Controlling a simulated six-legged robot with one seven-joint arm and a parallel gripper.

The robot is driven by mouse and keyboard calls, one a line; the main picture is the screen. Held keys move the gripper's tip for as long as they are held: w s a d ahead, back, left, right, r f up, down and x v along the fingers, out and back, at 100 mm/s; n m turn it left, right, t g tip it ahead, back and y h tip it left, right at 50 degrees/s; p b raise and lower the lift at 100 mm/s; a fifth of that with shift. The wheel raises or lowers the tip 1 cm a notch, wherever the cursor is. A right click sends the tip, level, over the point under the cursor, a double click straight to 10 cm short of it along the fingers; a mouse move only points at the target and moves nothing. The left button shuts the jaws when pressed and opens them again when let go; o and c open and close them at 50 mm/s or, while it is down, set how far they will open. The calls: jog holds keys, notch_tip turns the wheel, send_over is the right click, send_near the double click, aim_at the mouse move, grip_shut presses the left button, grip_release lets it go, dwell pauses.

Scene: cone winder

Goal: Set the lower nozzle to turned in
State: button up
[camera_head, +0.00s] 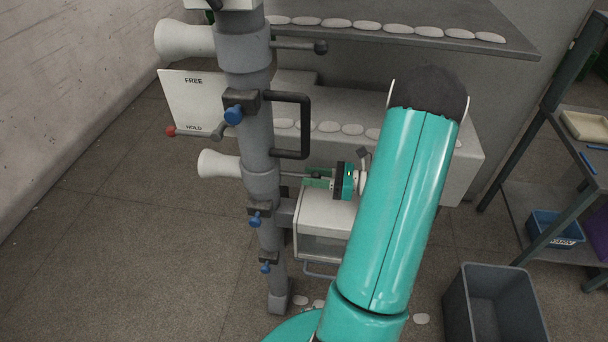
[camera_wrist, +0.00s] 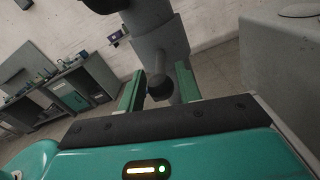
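The lower nozzle (camera_head: 218,163) is a pale flared cone on a grey collar (camera_head: 260,182) around the upright pipe. It points left in the head view. Its thin lever (camera_head: 292,174) sticks out to the right, opposite the cone. My gripper (camera_head: 316,179) is at the lever's outer end, right of the pipe. In the wrist view my gripper (camera_wrist: 158,90) has its two green fingers apart, with the lever's dark round knob (camera_wrist: 158,84) seen end-on between them. A gap shows on each side of the knob. The fingers do not appear to touch it.
An upper nozzle (camera_head: 185,39) with its own lever (camera_head: 300,45) sits above. A black handle (camera_head: 306,125) juts from the pipe just above my gripper. A white box (camera_head: 325,212) is just below. A FREE/HOLD board (camera_head: 190,98) is behind; a grey bin (camera_head: 493,305) stands right.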

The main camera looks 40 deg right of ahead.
jog(key=shift+x, duration=1.45)
grip_shut()
